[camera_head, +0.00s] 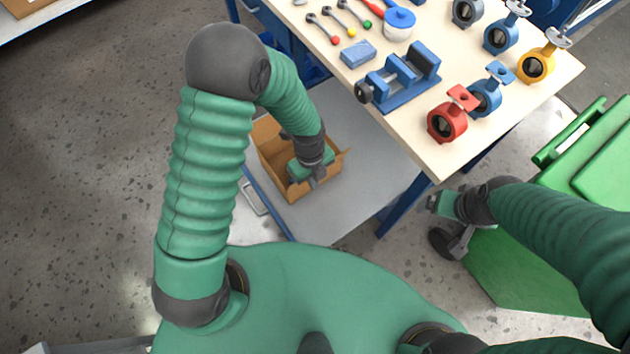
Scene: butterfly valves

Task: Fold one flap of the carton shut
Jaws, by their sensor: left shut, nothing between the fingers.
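The carton (272,152) is an open brown cardboard box on the grey lower shelf beneath the workbench. A flap (330,166) stands out at its right side. My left gripper (314,182) is shut and empty, and it is over the carton's opening near its front right part. I cannot tell whether the gripper touches the cardboard. My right gripper (433,203) is at the right, beside the workbench and away from the carton. Its fingers are too unclear to tell open from shut.
The workbench (400,135) carries a blue vise (402,80), a red valve (447,122), a yellow valve (537,66), several other valves and hand tools. A green bin (530,262) stands at the right. The shelf (355,135) is clear right of the carton.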

